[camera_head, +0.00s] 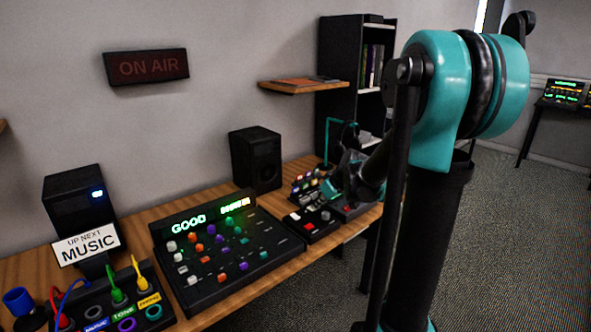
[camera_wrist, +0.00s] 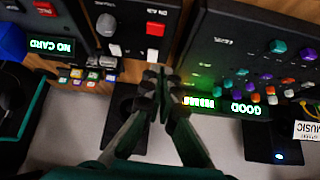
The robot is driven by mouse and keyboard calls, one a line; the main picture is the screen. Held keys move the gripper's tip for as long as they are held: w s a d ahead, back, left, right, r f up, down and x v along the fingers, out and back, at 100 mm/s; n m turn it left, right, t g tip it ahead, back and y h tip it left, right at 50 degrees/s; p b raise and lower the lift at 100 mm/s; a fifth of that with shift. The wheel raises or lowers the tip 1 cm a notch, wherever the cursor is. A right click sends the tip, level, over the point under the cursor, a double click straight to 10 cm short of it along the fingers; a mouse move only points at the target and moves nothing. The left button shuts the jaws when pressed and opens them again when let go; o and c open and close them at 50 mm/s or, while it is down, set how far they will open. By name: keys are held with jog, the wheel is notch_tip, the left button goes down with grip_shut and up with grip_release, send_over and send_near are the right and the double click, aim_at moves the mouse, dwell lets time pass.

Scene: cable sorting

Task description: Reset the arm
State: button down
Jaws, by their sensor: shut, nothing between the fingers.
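My gripper (camera_wrist: 159,74) shows in the wrist view with its two dark fingertips together and nothing between them. It is above the gear on the desk, between the switch box (camera_wrist: 133,30) and the mixer (camera_wrist: 255,75) in that view. In the head view my teal and black arm stands at the right and reaches over the far part of the wooden desk (camera_head: 290,195). The gripper's fingertips cannot be made out clearly there.
The mixer (camera_head: 225,245) reads GOOD. A cable panel (camera_head: 110,295) with coloured plugs and a sign reading UP NEXT MUSIC (camera_head: 88,246) are at the left. Two black speakers (camera_head: 256,160) stand against the wall. A shelf (camera_head: 303,84) and bookcase (camera_head: 340,60) are behind. Carpet is open at right.

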jog(key=s+d+f+m+h, duration=0.1)
jog(key=s+f+m, duration=0.1)
jog(key=s, duration=0.6)
jog(key=s+d+f+m+g+h, duration=0.1)
jog(key=s+d+f+m, duration=0.1)
jog(key=s, duration=0.7)
jog(key=s+d+f+m+h, duration=0.2)
jog(key=s+f, duration=0.2)
jog(key=s, duration=0.5)
jog(key=shift+f+g, duration=0.25)
jog(key=shift+g, duration=0.15)
jog(key=shift+w, duration=0.1)
